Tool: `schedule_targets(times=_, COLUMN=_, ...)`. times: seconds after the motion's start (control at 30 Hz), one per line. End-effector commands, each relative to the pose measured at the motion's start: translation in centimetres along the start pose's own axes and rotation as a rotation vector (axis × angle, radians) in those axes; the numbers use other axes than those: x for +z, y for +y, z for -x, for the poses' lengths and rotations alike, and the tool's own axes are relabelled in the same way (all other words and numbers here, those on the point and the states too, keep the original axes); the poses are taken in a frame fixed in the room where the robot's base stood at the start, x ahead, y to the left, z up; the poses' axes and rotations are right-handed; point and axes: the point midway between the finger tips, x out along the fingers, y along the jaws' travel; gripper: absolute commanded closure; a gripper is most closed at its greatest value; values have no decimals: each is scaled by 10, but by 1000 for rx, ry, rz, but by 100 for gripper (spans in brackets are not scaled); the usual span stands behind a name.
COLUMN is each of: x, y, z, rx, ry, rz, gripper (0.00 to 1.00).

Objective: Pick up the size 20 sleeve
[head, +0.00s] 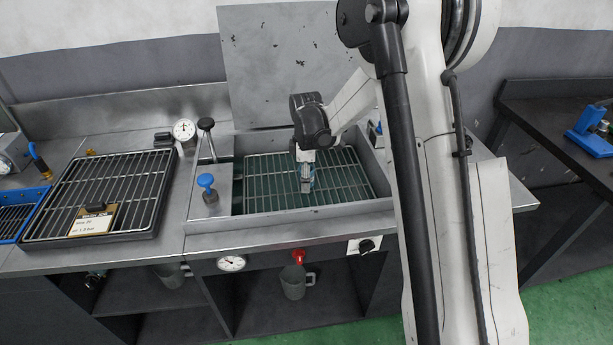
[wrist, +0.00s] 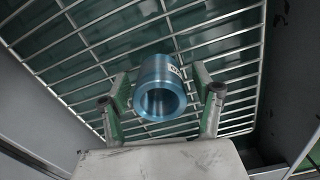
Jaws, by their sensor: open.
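A blue metallic sleeve (wrist: 161,88) with a white label on its side shows in the wrist view, its open bore facing the camera. The label is too small to read with certainty. My gripper (wrist: 162,95) is open, with one finger on each side of the sleeve and gaps between. In the head view my gripper (head: 306,178) points down into the sunken basin (head: 300,212) over its wire grate. A bluish part, likely the sleeve, shows at the fingertips there, mostly hidden.
Basin walls surround the grate (head: 350,180) on all sides. A blue knob (head: 205,180) and a black-topped lever (head: 206,124) stand at its left. A black rack tray (head: 130,180) with a label card (head: 92,222) lies further left. A raised panel (head: 290,60) stands behind.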

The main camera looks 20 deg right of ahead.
Motion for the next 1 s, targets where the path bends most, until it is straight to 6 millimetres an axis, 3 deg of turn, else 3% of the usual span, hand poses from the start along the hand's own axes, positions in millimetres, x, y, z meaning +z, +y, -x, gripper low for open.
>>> schedule_targets(times=0.07, x=0, y=0, z=0, rx=0, ry=0, rz=0, gripper=40)
schedule_targets(times=0.5, x=0, y=0, z=0, rx=0, ry=0, rz=0, gripper=99)
schedule_targets(times=0.83, x=0, y=0, z=3, rx=0, ry=0, rz=0, gripper=100)
schedule_targets(times=1.0, x=0, y=0, z=19, rx=0, ry=0, rz=0, gripper=100)
